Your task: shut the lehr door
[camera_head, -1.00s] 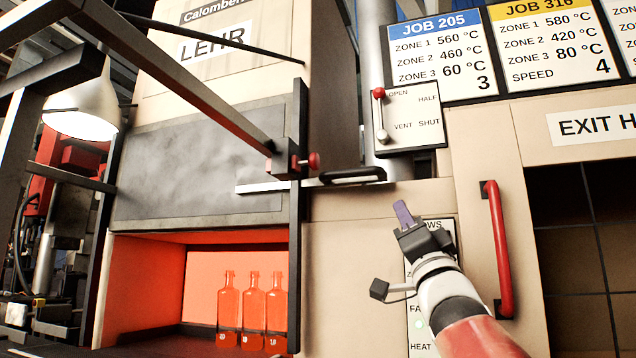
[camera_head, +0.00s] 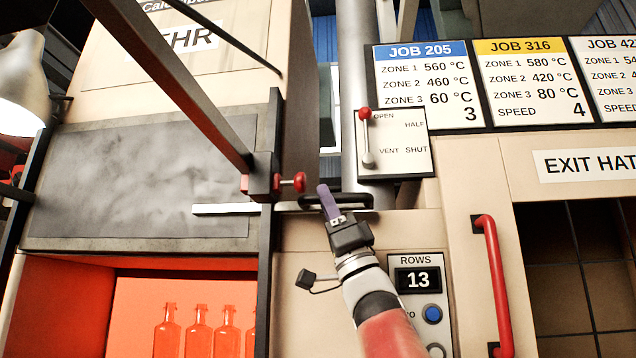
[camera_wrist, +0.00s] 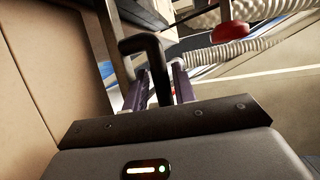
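The lehr door (camera_head: 130,180) is a grey smudged panel in the head view, raised above a glowing orange opening. A pale bar (camera_head: 225,209) runs from its lower part to a black loop handle (camera_head: 358,201) on the right. My gripper (camera_head: 327,200) is up at the handle's left part, its purple fingers overlapping it in the view. In the wrist view the handle (camera_wrist: 160,52) reaches down between my two purple fingers. The fingers stand apart and look open around it; I cannot tell whether either touches it.
Several bottles (camera_head: 197,335) glow inside the opening. A red knob (camera_head: 298,182) juts out left of the handle, close to my fingers. A red-knobbed lever (camera_head: 366,135) on a white plate is above right. A red bar handle (camera_head: 496,285) is at the right.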

